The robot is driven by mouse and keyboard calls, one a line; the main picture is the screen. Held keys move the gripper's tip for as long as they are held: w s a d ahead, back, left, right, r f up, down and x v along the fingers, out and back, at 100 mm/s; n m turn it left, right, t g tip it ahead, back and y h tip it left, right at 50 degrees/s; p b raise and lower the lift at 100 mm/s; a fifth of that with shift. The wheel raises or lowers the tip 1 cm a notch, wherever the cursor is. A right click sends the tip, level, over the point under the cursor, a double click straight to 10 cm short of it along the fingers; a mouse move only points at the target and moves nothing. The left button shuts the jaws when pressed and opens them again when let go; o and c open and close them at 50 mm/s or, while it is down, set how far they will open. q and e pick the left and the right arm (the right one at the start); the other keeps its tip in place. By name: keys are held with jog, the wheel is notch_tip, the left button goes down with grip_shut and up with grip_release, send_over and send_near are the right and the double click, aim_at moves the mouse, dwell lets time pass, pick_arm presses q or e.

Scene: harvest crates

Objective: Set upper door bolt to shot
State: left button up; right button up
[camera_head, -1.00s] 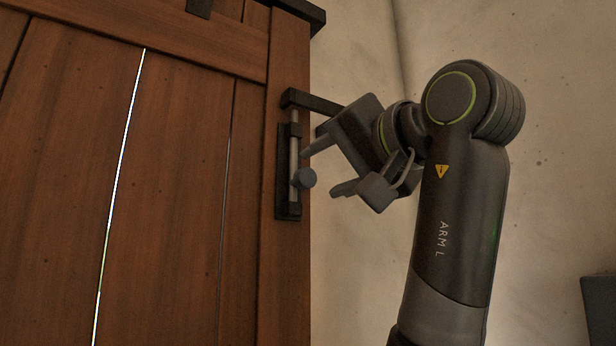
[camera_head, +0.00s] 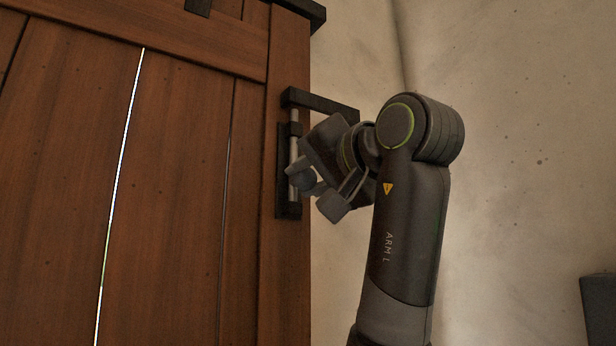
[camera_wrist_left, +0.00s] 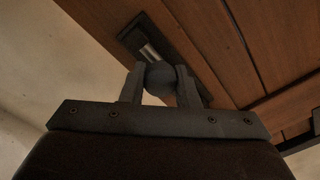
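The upper door bolt (camera_head: 293,155) is a pale vertical rod on a dark backplate at the wooden door's right edge. Its round grey knob (camera_head: 303,181) sticks out low on the rod, near the plate's lower end. My left gripper (camera_head: 304,178) is at the knob, with one finger on each side. In the left wrist view the knob (camera_wrist_left: 161,76) fills the gap between the fingertips, and the fingers look shut on it. The rod and plate (camera_wrist_left: 150,48) show just beyond. The gripper partly hides the bolt in the head view. My right gripper is not in view.
The wooden door (camera_head: 180,180) fills the left side, with a bright slit between its planks. A dark bracket (camera_head: 318,102) juts right above the bolt. Bare plaster wall (camera_head: 520,130) lies to the right. A dark box-like object (camera_head: 598,308) stands at the lower right.

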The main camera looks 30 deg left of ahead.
aim_at(296, 158)
pick_arm(q)
grip_shut()
jog(key=shift+s+r, duration=0.1)
jog(key=shift+r, duration=2)
jog(key=o, duration=0.8)
grip_release()
jog(key=shift+o, duration=0.2)
jog(key=shift+f, duration=0.1)
jog(key=v, duration=1.7)
jog(key=shift+d, duration=0.2)
jog(key=shift+f, duration=0.1)
